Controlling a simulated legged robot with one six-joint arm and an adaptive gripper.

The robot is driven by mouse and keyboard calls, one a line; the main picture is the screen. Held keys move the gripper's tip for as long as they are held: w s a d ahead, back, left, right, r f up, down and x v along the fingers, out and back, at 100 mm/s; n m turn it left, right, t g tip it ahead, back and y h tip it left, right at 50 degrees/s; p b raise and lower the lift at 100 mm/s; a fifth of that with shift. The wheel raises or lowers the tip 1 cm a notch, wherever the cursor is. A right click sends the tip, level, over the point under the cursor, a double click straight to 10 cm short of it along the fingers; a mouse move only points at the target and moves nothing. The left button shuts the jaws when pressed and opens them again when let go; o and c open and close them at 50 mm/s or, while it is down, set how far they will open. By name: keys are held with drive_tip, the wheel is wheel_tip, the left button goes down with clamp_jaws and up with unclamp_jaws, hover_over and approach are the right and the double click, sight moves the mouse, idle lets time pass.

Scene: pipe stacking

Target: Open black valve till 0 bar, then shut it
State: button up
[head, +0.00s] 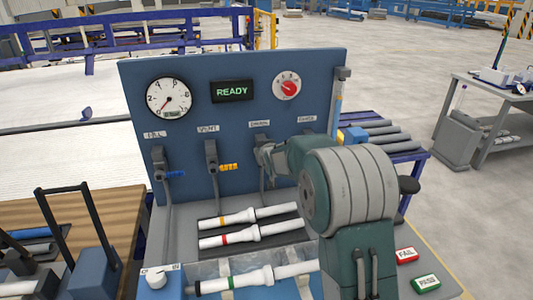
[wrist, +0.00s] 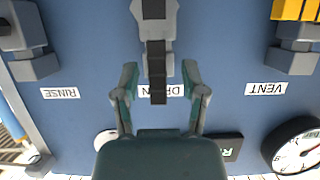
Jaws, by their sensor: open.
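The black valve handle (wrist: 157,75) sits on the grey valve body (wrist: 155,30) beside the label that reads as DRAIN, partly hidden. In the wrist view my gripper (wrist: 157,82) is open, with one finger on each side of the handle's end. A gap shows between each finger and the handle. In the head view my gripper (head: 265,155) is in front of the drain valve and hides most of it. The round white pressure gauge (head: 169,98) has a red needle pointing down-left. Its exact reading is too small to tell.
The blue panel (head: 225,125) also carries a READY display (head: 232,91), a red dial (head: 287,86), a blue-handled fill valve (head: 175,174) and a yellow-handled vent valve (head: 228,167). White pipes (head: 245,240) lie below. FAIL (head: 406,255) and PASS (head: 426,283) buttons are at right.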

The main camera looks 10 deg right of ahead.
drive_tip(key=v, duration=1.1)
drive_tip(key=shift+a, duration=0.15)
drive_tip(key=shift+s, duration=0.1)
drive_tip(key=s+a+g, duration=0.1)
drive_tip(key=s+g, duration=0.6)
drive_tip(key=s, duration=3)
drive_tip(key=shift+a+r+g, duration=0.3)
drive_tip(key=shift+r+g, duration=0.05)
drive_tip(key=shift+g, duration=0.05)
